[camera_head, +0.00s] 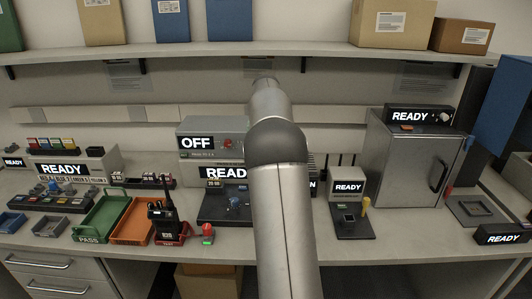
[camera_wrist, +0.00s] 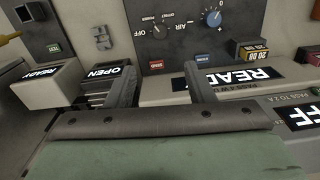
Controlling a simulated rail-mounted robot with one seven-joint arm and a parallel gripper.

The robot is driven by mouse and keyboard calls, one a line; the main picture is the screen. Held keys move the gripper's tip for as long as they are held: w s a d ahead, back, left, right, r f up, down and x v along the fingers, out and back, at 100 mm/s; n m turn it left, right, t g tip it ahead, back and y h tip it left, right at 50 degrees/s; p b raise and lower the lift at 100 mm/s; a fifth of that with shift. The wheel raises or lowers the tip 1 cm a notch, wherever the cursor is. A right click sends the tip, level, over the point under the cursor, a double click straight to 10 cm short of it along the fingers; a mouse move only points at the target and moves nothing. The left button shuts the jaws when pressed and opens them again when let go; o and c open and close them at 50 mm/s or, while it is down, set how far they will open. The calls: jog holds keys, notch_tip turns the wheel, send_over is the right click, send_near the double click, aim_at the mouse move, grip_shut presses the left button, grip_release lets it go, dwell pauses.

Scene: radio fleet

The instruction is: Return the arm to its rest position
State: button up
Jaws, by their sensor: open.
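My arm (camera_head: 283,200) rises through the middle of the head view, extended toward the back of the bench. Its far end hides my gripper in that view. In the wrist view my gripper (camera_wrist: 158,82) is open, its two fingers apart with nothing held between them. Beyond them is a dark panel (camera_wrist: 180,50) with a blue knob (camera_wrist: 212,18), a black knob and a red button (camera_wrist: 156,64), upside down in this view. I cannot tell whether the fingers touch anything.
A READY box (camera_head: 347,186) and a grey cabinet (camera_head: 405,165) stand right of the arm. An OFF unit (camera_head: 196,142), a radio (camera_head: 167,215), a green tray (camera_head: 103,219) and an orange tray (camera_head: 131,230) are left. A shelf (camera_head: 300,48) runs above.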

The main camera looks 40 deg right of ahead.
dwell(0.6)
jog(key=s+a+n, duration=0.2)
jog(key=s+a, duration=0.4)
jog(key=a, duration=0.6)
jog(key=s+a+n, duration=0.3)
jog(key=s+a, duration=0.3)
jog(key=a, duration=0.6)
jog(key=s+a+f+n, duration=0.2)
jog(key=s+a, duration=0.3)
jog(key=s, duration=0.4)
jog(key=s+a+f+n, duration=0.2)
jog(key=s+a+f, duration=0.3)
jog(key=s, duration=0.3)
jog(key=shift+s+a, duration=0.4)
jog(key=shift+a, duration=0.05)
